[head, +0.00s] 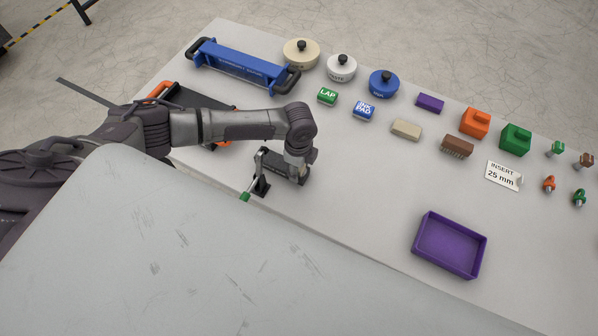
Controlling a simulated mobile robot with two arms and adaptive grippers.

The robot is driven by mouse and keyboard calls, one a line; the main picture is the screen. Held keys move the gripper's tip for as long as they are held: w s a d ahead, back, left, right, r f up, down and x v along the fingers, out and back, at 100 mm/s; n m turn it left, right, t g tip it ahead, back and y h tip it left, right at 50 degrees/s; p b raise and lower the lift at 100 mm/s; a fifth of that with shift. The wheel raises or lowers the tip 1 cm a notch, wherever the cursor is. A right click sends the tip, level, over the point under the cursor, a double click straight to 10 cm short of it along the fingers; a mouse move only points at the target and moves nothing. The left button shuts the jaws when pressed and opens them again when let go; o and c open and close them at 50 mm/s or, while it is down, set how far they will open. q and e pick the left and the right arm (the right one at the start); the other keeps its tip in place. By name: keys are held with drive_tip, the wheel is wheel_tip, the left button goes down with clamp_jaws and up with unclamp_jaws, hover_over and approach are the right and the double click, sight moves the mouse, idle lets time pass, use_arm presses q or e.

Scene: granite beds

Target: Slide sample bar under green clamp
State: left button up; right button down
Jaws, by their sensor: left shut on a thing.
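I cannot tell how far the bar reaches under the clamp. My right gripper is not in view.
A purple tray (421,256) stands at the right front. A blue straightedge (240,66) lies at the far left. Table between clamp and tray is clear.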

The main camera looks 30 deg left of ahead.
use_arm(q)
drive_tip(key=shift+s+a, duration=0.1)
drive_tip(key=shift+a, duration=1.15)
drive_tip(key=o, duration=1)
drive_tip(key=shift+d+r+p, duration=0.1)
drive_tip(key=shift+p, duration=0.25)
wheel_tip(320, 180, up, 6)
drive_tip(key=p, duration=0.6)
